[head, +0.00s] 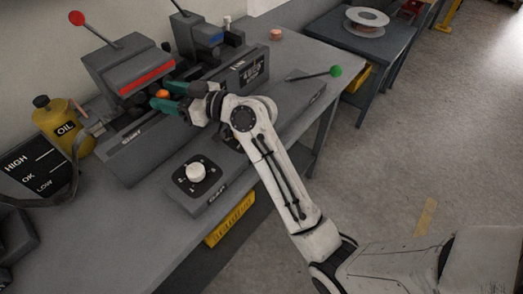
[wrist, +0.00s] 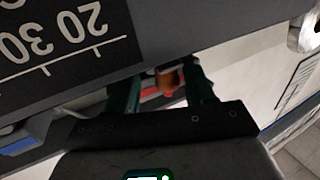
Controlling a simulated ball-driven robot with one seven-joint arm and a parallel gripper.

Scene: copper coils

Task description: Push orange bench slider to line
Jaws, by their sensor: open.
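The orange slider knob (head: 162,94) is on the grey bench unit (head: 140,150), in front of a machine with a red stripe. My gripper (head: 160,97) is open, with one teal finger on either side of the knob. In the wrist view the orange knob (wrist: 167,79) shows between the fingers (wrist: 166,80). I cannot tell whether a finger touches it. A black scale plate with white ticks and numbers (wrist: 60,40) fills the upper left of the wrist view. The slider's base and track are mostly hidden, and I cannot make out the target line.
A yellow oil can (head: 60,125) is at the left.

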